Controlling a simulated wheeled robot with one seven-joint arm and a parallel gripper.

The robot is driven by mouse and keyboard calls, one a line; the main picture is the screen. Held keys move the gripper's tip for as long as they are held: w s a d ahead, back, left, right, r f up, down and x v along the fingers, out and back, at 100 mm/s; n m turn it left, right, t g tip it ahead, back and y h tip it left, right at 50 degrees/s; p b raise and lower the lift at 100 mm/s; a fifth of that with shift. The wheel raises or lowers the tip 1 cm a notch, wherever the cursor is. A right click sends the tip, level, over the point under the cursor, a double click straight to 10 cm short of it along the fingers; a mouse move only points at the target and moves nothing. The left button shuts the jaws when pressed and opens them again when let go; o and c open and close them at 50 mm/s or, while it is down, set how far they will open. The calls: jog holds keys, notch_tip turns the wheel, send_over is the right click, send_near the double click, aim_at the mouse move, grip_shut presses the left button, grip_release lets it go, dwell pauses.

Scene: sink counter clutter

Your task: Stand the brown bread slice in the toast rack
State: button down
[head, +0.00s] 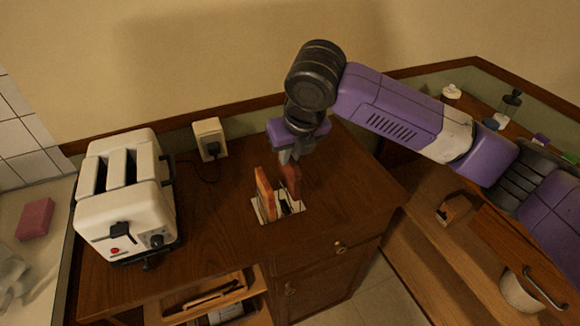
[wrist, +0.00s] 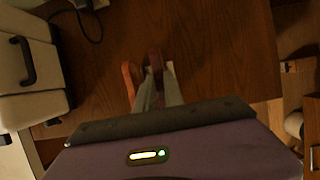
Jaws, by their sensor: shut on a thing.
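My gripper (head: 289,158) points down over the toast rack and is shut on the brown bread slice (head: 291,184). The slice hangs upright below the fingers, its lower edge at the rack's right part; I cannot tell whether it touches the rack. The toast rack (head: 257,213) is a small pale rack on the wooden counter. A lighter orange-brown slice (head: 264,191) stands in it, just left of the held one. In the wrist view the brown slice (wrist: 154,60) shows at the fingertips (wrist: 158,74), with the lighter slice (wrist: 130,82) beside it on the left. The fingers hide most of the rack.
A white toaster (head: 125,200) stands left of the rack, with a wall socket (head: 209,138) and cord behind. A pink sponge (head: 35,218) lies at the far left. The wooden counter (head: 345,190) is clear right of the rack. A drawer (head: 325,255) is below the front edge.

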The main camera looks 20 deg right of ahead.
aim_at(290, 169)
jog(key=shift+f, duration=2.45)
jog(key=shift+f, duration=0.15)
jog(key=c, duration=1.5)
grip_release()
jog(key=shift+o, duration=0.2)
jog(key=shift+r+p, duration=0.35)
jog(key=b+v, duration=0.2)
jog(key=v, duration=0.9)
jog(key=shift+s+r, duration=0.25)
jog(key=shift+r, duration=0.1)
